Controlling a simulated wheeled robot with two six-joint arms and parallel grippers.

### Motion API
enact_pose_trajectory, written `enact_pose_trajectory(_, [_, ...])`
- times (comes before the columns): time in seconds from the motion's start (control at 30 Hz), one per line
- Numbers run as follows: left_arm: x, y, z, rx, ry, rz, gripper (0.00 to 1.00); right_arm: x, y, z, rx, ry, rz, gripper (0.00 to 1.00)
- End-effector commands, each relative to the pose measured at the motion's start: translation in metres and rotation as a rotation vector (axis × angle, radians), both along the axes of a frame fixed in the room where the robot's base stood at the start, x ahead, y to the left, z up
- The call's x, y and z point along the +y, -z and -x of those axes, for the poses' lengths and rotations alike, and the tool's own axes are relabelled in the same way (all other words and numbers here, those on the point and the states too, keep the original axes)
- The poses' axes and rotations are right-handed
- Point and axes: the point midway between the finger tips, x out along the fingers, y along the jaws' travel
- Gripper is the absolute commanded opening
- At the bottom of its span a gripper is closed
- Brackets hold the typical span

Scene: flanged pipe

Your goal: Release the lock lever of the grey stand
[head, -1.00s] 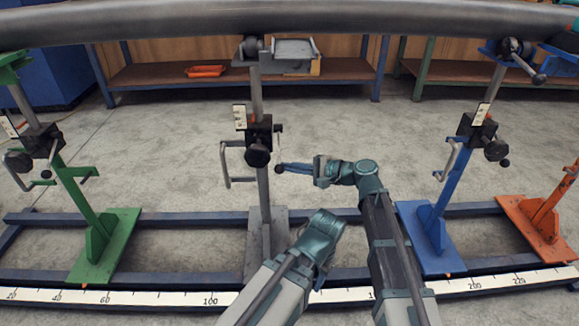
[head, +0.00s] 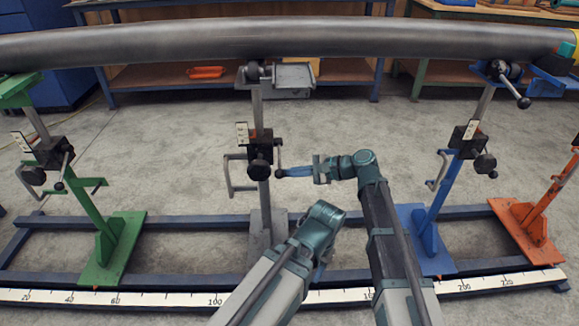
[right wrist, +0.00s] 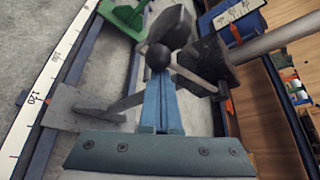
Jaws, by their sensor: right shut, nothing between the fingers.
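The grey stand (head: 264,205) stands upright in the middle of the head view, under the long pipe. Its black clamp block (head: 260,147) carries a round black knob in front. The lock lever (head: 279,173) is a thin rod hanging at the block's right side, ending in a black ball. My right gripper (head: 286,172) is shut and empty, its blue fingertips at the ball from the right. In the right wrist view the ball (right wrist: 158,57) sits right at the fingertips (right wrist: 160,78); I cannot tell whether they touch. My left gripper (head: 321,271) is mostly hidden behind its wrist.
The pipe (head: 150,45) spans the view above the stands. A green stand (head: 88,212) is at left, a blue stand (head: 443,195) and an orange stand (head: 530,218) at right. Blue rails and a scale strip (head: 150,298) run along the floor. A bent handle (head: 229,175) sits left of the block.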

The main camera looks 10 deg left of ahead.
Motion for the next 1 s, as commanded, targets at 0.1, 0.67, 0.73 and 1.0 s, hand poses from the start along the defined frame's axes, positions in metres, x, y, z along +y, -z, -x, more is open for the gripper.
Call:
enact_pose_trajectory(0.1, [0.000, -0.031, 0.000, 0.000, 0.004, 0.000, 0.50, 0.001, -0.024, 0.001, 0.108, -0.003, 0.029, 0.00])
enact_pose_trajectory(0.67, [0.002, -0.091, 0.000, 0.001, -0.010, -0.010, 0.50, 0.003, -0.067, -0.004, 0.503, -0.003, 0.140, 0.00])
enact_pose_trajectory(0.73, [0.002, -0.094, 0.000, 0.001, -0.010, -0.009, 0.50, 0.003, -0.070, -0.005, 0.501, -0.002, 0.140, 0.00])
enact_pose_trajectory(1.0, [0.002, -0.100, 0.000, 0.001, -0.011, -0.008, 0.50, 0.003, -0.077, -0.008, 0.497, -0.002, 0.141, 0.00])
